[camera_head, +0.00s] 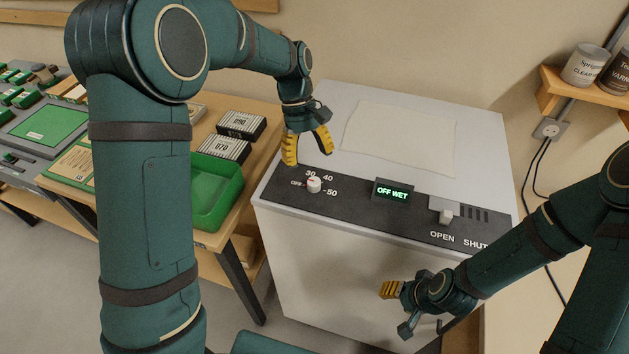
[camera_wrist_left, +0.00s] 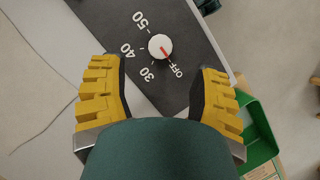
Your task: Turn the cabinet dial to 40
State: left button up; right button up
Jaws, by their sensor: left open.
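The cabinet dial (camera_head: 314,185) is a small white knob with a red mark on the dark panel strip (camera_head: 350,215). In the left wrist view the dial (camera_wrist_left: 160,46) has its red mark pointing toward OFF; 30, 40 and 50 stand around it. My left gripper (camera_head: 308,155) is open and empty above the panel, just behind the dial. In the left wrist view its yellow fingers stand wide apart, with the dial ahead between them. My right gripper (camera_head: 386,290) is before the cabinet front, low down; its jaw opening is unclear.
A green display (camera_head: 393,191) reads OFF WET. A white lever (camera_head: 447,214) stands above OPEN and SHUT. A pale sheet (camera_head: 400,137) lies on the cabinet top. A green tray (camera_head: 215,190) and dark boxes (camera_head: 240,124) stand on the bench at left.

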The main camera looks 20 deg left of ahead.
aim_at(314, 181)
pick_arm(q)
jog(key=x, duration=0.7)
jog(key=shift+b, duration=0.3)
jog(key=shift+c, duration=0.2)
grip_shut()
